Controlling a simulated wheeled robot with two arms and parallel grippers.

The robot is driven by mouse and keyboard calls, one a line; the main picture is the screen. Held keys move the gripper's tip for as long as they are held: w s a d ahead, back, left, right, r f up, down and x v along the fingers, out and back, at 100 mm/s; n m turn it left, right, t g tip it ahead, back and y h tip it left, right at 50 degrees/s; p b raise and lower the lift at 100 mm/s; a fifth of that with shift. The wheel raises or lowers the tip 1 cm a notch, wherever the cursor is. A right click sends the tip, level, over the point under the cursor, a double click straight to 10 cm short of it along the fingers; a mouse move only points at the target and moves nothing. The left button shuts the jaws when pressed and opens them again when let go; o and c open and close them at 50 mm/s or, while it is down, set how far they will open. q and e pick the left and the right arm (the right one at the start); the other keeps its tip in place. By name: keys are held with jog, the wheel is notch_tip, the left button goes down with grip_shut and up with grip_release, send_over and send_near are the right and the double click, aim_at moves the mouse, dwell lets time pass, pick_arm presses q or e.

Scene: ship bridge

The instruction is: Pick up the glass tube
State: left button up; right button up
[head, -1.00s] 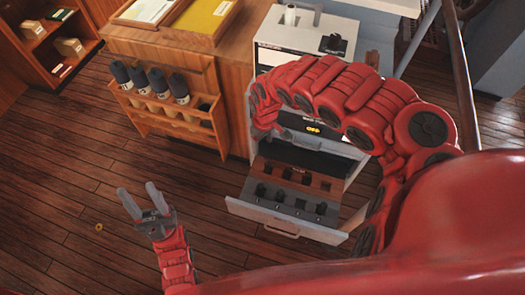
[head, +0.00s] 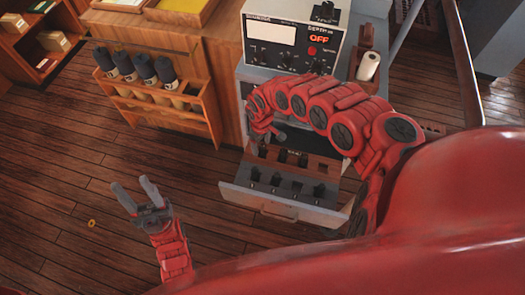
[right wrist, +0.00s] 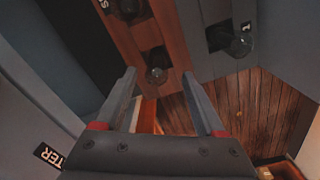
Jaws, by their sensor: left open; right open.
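My left gripper (head: 140,192) is open and empty above the floor.
The grey cabinet (head: 290,45) with a red OFF display stands behind the drawer. A white roll (head: 368,67) is in a wooden holder at its right. A wooden rack (head: 165,105) with several dark cylinders is at left. The floor (head: 60,190) at left is open.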

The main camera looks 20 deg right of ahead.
jog(key=shift+d+f, duration=0.15)
jog(key=shift+f, duration=0.85)
jog(key=shift+d+f, duration=0.1)
jog(key=shift+f, duration=0.9)
jog(key=shift+c, duration=0.2)
grip_shut()
